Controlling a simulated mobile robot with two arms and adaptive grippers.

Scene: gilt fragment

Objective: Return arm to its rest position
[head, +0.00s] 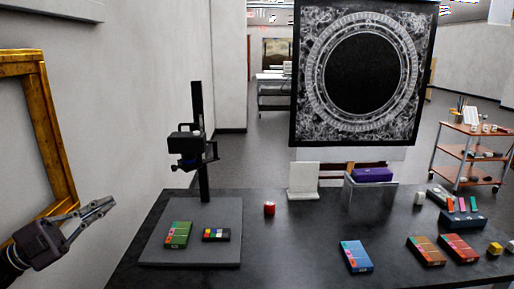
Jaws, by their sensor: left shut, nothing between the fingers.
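My left gripper (103,207) comes in from the left edge, in front of the gilt picture frame on the wall. Its fingers are together and hold nothing. It is left of the black table (300,262), apart from it. My right arm and gripper do not show in the head view.
A grey stand base (217,253) with a black column (197,130) carries a green box (178,235) and a colour chart (216,235). A red cylinder (269,209), blue box (356,257) and orange boxes (426,251) lie rightward. A gilt frame (50,130) hangs left. The table's front middle is clear.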

